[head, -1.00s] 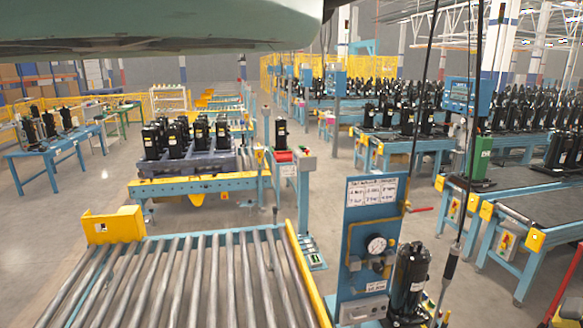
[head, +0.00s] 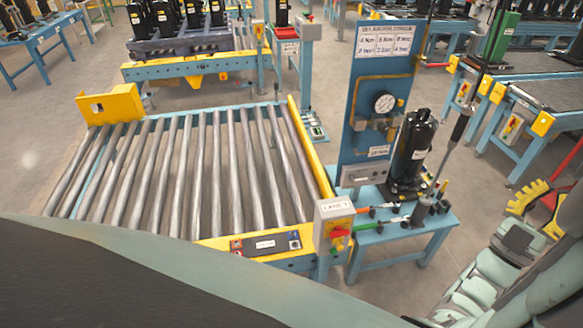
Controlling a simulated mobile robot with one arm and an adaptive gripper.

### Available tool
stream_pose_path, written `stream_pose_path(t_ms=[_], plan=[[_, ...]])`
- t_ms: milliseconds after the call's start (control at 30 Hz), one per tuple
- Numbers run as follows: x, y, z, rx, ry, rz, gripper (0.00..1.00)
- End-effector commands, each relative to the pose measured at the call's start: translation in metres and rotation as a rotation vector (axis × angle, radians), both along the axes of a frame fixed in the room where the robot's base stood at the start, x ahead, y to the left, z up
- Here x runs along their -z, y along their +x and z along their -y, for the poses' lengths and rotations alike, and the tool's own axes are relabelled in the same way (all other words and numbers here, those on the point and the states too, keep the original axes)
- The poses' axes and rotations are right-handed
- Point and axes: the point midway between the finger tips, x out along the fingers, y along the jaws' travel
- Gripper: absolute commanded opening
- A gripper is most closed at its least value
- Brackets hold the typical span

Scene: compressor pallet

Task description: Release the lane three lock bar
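My gripper (head: 540,205) is at the right edge in the head view, with yellow ridged fingers. The fingers look spread apart with nothing between them. It is apart from the roller lane (head: 200,165), whose steel rollers are bare. A grey control box (head: 333,209) with a lane label too small to read surely stands at the lane's near right corner. A red handle (head: 340,234) and a green part show at its front. A dark labelled panel (head: 265,244) lies on the yellow near end rail. I cannot tell which part is the lock bar.
Right of the lane is a small blue bench (head: 425,233) with a black compressor (head: 411,150), a gauge board (head: 378,85), and red- and green-handled tools. A hanging tool (head: 460,125) is above it. A loaded pallet (head: 185,43) stands behind. Floor shows at left.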

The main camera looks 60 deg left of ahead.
Motion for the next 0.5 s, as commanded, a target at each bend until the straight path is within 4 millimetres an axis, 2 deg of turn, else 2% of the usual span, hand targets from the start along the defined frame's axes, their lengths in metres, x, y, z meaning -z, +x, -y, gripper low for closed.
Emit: stream_pose_path(t_ms=[33, 100, 300, 500], plan=[[0.037, 0.012, -0.007, -0.010, -0.007, -0.048, 0.00], [0.069, 0.025, -0.020, -0.034, -0.018, -0.113, 0.00], [0.154, 0.053, -0.062, -0.118, -0.062, -0.273, 0.00], [0.235, 0.066, -0.110, -0.236, -0.123, -0.423, 0.00]])
